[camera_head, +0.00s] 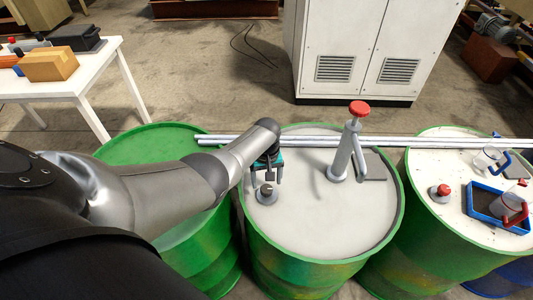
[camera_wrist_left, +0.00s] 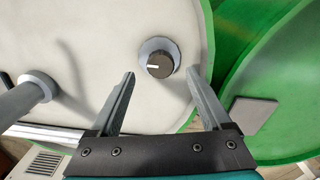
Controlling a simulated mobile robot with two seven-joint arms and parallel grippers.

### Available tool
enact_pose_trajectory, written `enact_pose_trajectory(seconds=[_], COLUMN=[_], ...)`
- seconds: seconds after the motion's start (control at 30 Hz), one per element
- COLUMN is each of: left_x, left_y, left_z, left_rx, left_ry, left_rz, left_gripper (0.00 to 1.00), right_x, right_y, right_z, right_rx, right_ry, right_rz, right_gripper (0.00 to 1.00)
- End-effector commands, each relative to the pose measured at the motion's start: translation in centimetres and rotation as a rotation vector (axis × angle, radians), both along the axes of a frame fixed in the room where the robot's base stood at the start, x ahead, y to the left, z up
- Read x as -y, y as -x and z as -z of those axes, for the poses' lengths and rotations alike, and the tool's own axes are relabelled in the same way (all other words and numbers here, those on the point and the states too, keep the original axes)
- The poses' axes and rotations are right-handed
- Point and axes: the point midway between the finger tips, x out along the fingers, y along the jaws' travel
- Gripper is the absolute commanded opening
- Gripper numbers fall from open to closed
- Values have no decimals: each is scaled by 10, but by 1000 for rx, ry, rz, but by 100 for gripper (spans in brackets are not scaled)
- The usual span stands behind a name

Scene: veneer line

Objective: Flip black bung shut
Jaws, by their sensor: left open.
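The black bung (camera_head: 266,189) is a small dark round cap with a white mark, seated in a pale grey collar on the grey top of the middle green drum (camera_head: 318,246). In the left wrist view the bung (camera_wrist_left: 159,65) lies beyond and between the fingertips. My left gripper (camera_head: 267,184) is open and empty, pointing down just above the bung, its fingers on either side. I cannot tell whether the fingers touch the collar. My right gripper is out of view.
A grey hand pump with a red knob (camera_head: 359,108) stands right of the bung, beside a flat grey plate (camera_head: 374,165). Pale pipes (camera_head: 225,141) run behind. The right drum holds a red-capped bung (camera_head: 442,190) and blue tray (camera_head: 479,212). A white table (camera_head: 96,71) stands back left.

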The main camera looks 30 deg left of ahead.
Motion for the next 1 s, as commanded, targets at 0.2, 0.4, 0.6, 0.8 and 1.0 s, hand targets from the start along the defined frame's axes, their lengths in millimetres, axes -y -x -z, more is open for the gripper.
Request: enact_pose_trajectory(seconds=[0.2, 0.4, 0.6, 0.8, 1.0], left_x=[0, -1, 0, -1, 0], left_y=[0, 0, 0, 0, 0], left_z=[-23, -43, -70, -96, -111], left_rx=[1, 1, 2, 2, 1], left_ry=[-1, -1, -1, -1, -1], left_rz=[1, 0, 0, -1, 0], left_gripper=[82, 82, 82, 82, 82], right_x=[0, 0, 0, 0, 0], right_y=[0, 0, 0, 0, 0], right_z=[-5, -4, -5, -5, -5], right_rx=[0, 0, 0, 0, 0], right_ry=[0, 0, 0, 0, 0], right_rz=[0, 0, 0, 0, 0], right_gripper=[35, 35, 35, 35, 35])
